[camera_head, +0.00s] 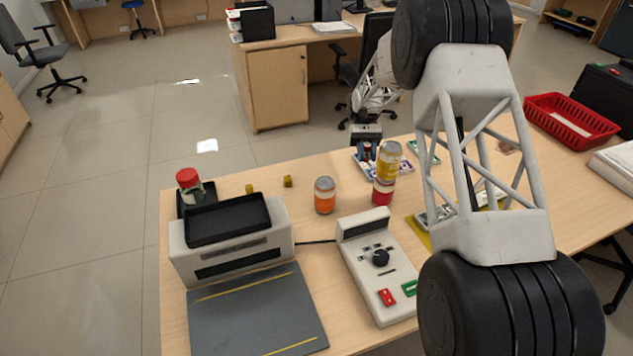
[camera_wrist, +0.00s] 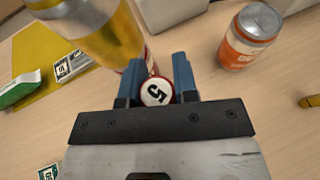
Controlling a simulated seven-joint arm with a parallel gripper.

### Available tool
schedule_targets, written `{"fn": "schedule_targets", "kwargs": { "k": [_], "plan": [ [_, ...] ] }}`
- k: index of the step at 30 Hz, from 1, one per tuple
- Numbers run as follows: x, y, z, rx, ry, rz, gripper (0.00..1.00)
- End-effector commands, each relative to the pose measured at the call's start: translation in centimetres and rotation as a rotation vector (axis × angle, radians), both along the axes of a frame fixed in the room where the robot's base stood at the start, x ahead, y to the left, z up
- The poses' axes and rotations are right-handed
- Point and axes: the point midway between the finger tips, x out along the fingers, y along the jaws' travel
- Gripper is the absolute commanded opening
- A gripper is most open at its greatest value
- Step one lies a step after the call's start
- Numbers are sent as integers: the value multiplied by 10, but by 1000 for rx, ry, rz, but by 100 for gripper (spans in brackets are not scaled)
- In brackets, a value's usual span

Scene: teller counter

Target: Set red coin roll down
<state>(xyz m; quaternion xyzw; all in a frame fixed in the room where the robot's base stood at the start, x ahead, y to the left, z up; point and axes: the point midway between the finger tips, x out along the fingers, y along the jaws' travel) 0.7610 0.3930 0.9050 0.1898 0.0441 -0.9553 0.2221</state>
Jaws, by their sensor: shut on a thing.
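The red coin roll (camera_wrist: 157,92) is between the blue fingers of my gripper (camera_wrist: 156,82) in the wrist view. Its white end, marked 5, faces the camera. In the head view my gripper (camera_head: 366,152) points down over the far part of the counter, left of a yellow can (camera_head: 390,161). The gripper is shut on the roll. What lies directly beneath the roll is hidden, and I cannot tell whether it touches anything.
The yellow can stands on a red can (camera_head: 383,191), close to my gripper. An orange can (camera_head: 325,195) stands to the left, beyond a control box (camera_head: 375,270). Patterned flat items (camera_head: 405,167) lie near the gripper. A red basket (camera_head: 571,121) is at the right.

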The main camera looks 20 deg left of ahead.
Motion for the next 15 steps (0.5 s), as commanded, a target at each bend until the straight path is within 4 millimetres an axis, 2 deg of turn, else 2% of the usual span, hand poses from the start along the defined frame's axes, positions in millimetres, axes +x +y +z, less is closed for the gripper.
{"fn": "schedule_targets", "kwargs": {
  "k": [15],
  "plan": [
    [-7, 5, -8, 0, -1, 205, 0]
  ]
}}
